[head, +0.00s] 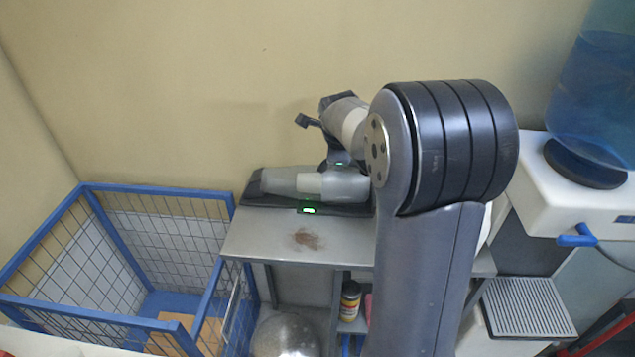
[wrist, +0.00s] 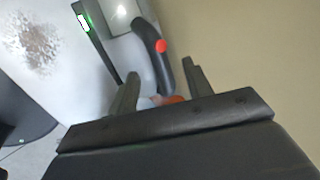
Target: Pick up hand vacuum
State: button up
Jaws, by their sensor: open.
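The hand vacuum (head: 343,186) lies on the back of the grey table, in a black dock with a green light (head: 309,211). It has a grey and pale body. In the wrist view, its curved black handle (wrist: 151,45) with a red button shows just beyond and between my fingertips. My gripper (wrist: 160,68) is open, with one finger on each side of the handle's lower end. I cannot tell whether a finger touches it.
A blue wire cage (head: 150,325) stands left of the table (head: 265,240). A brown stain (head: 308,239) marks the tabletop. A white water dispenser (head: 540,195) stands at the right. A bottle (head: 350,300) and a metal ball (head: 285,337) are below the tabletop. The wall is close behind.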

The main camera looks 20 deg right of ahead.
aim_at(338, 174)
jog(key=shift+p+x, duration=0.45)
jog(key=shift+x, duration=1.6)
jog(key=shift+c, duration=0.6)
grip_shut()
jog(key=shift+r, duration=0.1)
